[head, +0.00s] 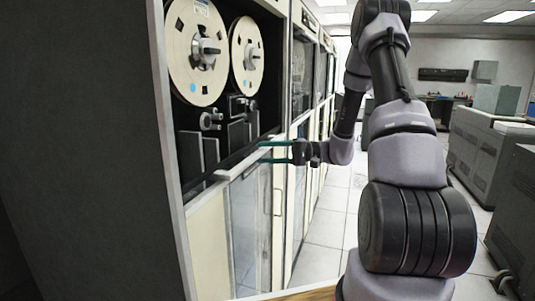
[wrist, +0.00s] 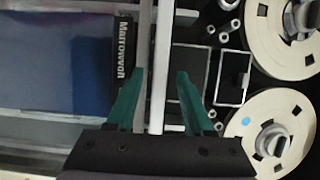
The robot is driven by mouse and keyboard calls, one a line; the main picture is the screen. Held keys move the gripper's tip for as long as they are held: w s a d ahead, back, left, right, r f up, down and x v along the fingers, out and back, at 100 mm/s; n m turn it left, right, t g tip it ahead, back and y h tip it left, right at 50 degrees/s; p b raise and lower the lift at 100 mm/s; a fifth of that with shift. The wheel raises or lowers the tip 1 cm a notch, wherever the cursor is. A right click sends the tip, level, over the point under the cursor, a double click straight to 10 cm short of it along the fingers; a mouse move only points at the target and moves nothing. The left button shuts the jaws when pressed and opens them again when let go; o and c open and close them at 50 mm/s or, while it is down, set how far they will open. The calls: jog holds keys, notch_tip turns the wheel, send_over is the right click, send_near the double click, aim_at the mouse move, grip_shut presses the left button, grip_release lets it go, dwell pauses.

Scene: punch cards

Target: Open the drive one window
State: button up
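The drive one tape cabinet stands at the left in the head view, with two cream reels (head: 196,50) behind its front opening. A pale horizontal bar (head: 228,172) runs below the reels, above a glassy lower panel (head: 250,222). I cannot tell whether clear glass covers the reels. My gripper (head: 264,152) is at the right end of that bar, its green fingers pointing left. In the wrist view, my gripper (wrist: 160,74) is open, with the pale bar (wrist: 161,60) between the fingers and gaps visible on both sides. Contact is not clear.
More cabinets (head: 305,95) continue in a row beyond this drive. Grey machines (head: 490,145) stand at the right. Tiled floor (head: 325,225) is clear between them. A dark label strip (wrist: 123,50) lies beside the bar in the wrist view.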

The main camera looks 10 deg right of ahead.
jog(key=shift+d, duration=0.1)
jog(key=s+d, duration=0.2)
jog(key=d, duration=0.8)
jog(key=shift+d, duration=0.2)
jog(key=shift+s, duration=0.1)
jog(key=s+a+r+n+g+h, duration=0.1)
jog(key=s+a+r+g+h, duration=0.1)
jog(key=s+a+r+h, duration=0.3)
jog(key=s+a+r+g+h, duration=0.2)
jog(key=s+a+h, duration=0.1)
jog(key=s, duration=0.3)
jog(key=s+d+r+m+t+h, duration=0.2)
jog(key=s+r+m+t+h, duration=0.1)
jog(key=s+r+t+h, duration=0.4)
jog(key=s+r, duration=0.3)
jog(key=shift+s+d+t+h, duration=0.15)
jog(key=shift+d+t+h, duration=0.15)
jog(key=shift+t, duration=0.1)
